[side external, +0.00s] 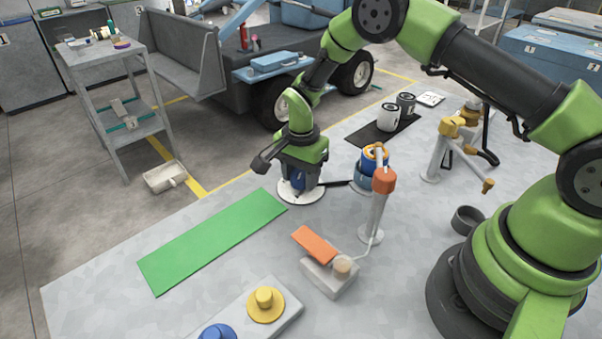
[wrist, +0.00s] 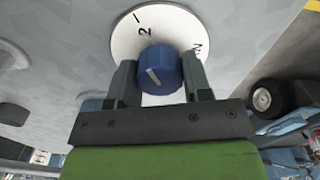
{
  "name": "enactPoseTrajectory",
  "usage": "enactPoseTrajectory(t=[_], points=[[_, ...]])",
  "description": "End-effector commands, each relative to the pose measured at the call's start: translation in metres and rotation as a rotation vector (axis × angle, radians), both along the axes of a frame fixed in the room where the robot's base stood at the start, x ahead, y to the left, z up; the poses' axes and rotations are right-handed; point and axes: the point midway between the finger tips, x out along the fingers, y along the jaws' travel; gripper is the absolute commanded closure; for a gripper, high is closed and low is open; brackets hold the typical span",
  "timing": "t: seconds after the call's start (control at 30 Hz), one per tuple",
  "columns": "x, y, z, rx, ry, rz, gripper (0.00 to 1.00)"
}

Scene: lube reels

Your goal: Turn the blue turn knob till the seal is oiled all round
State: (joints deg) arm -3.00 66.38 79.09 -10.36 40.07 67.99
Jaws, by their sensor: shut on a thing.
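The blue turn knob (wrist: 158,68) stands on a round white dial (wrist: 125,45) with black marks, one of them a "2". A pale pointer line shows on the knob. My gripper (wrist: 160,82) has one finger on each side of the knob and is shut on it. In the side external view my gripper (side external: 298,178) points down over the dial (side external: 312,196), and the knob is mostly hidden. A blue reel (side external: 364,182) with a yellow-orange ring (side external: 376,150) on top, perhaps the seal, stands right of the dial. Its oil cannot be made out.
An orange-capped post (side external: 378,210) stands close by the reel. A pedal block (side external: 330,277) with an orange plate, a green mat (side external: 212,240) and a yellow knob (side external: 264,298) are nearer. Cans stand on a black mat (side external: 365,134) behind. A yellow-topped tap (side external: 440,150) is at right.

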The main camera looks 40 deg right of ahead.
Motion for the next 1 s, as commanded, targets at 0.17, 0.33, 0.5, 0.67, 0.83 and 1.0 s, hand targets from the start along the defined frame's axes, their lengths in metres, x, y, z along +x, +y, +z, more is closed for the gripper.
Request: enactPoseTrajectory(t=[0.17, 0.33, 0.5, 0.67, 0.83, 1.0], points=[[-0.001, 0.001, 0.0, 0.002, 0.005, -0.015, 0.78], [-0.001, 0.001, 0.0, 0.002, 0.005, -0.015, 0.78], [-0.001, 0.0, 0.0, 0.002, 0.005, -0.015, 0.39], [-0.001, 0.0, 0.0, 0.001, 0.002, -0.012, 0.29], [0.0, 0.0, 0.001, 0.001, 0.001, -0.011, 0.29], [0.001, 0.0, 0.021, 0.001, -0.003, -0.01, 0.29]])
